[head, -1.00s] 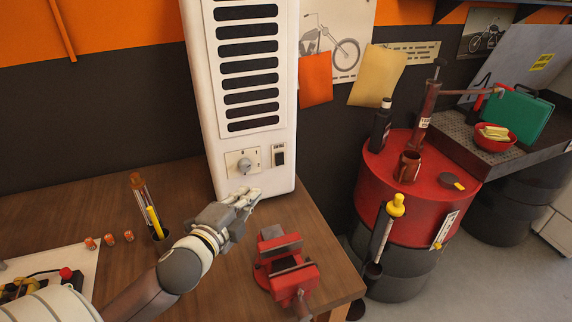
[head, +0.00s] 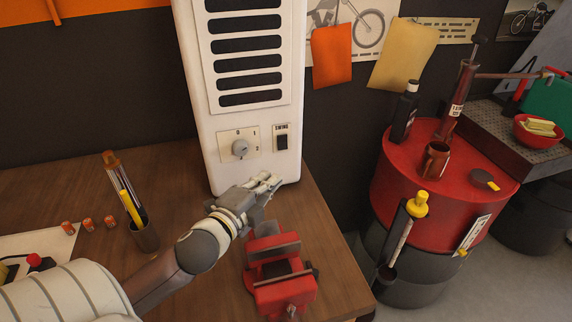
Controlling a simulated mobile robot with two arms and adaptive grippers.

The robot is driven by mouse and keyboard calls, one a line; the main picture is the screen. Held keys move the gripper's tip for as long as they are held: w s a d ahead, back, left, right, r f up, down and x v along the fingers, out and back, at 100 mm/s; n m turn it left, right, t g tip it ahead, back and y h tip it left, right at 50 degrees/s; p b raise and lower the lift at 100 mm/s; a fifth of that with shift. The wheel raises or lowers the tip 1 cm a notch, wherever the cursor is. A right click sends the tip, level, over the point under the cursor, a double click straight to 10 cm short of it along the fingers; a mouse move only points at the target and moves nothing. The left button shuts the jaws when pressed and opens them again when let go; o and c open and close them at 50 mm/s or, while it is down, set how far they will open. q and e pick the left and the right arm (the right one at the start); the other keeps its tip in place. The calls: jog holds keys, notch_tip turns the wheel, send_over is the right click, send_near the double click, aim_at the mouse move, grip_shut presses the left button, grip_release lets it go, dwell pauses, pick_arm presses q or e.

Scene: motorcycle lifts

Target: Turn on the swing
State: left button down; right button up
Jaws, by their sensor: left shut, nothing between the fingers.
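A white upright unit (head: 250,90) with black vent slots stands on the wooden workbench. Low on its front is a round knob (head: 240,148) on a plate with small marks. To the right of the knob is a black rocker switch (head: 282,142) under a label reading "SWING". Which way the rocker is tipped is too small to tell. My left gripper (head: 268,184) is shut and empty, in front of the unit's lower right part, below the switch and apart from it. My right gripper is not in view.
A red vise (head: 276,278) stands on the bench (head: 325,235) just below my left gripper. A pen cup (head: 145,236) is at the left. A red drum (head: 440,175) holding a bottle (head: 404,115) and a mug (head: 436,160) stands right of the bench.

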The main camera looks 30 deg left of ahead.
pick_arm(q)
jog(key=shift+f, duration=0.45)
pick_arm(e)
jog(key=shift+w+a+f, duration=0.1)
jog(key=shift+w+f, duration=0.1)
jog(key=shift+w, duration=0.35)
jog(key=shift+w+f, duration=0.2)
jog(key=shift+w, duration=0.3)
pick_arm(q)
jog(key=shift+w, duration=0.1)
jog(key=p, duration=0.3)
send_near(283, 142)
jog(key=w+d+f, duration=0.1)
jog(key=w+d, duration=0.4)
jog(key=w+a, duration=0.1)
jog(key=a+f+p, duration=0.1)
jog(key=a, duration=0.1)
jog(key=shift+w+f, duration=0.1)
jog(key=shift+w, duration=0.25)
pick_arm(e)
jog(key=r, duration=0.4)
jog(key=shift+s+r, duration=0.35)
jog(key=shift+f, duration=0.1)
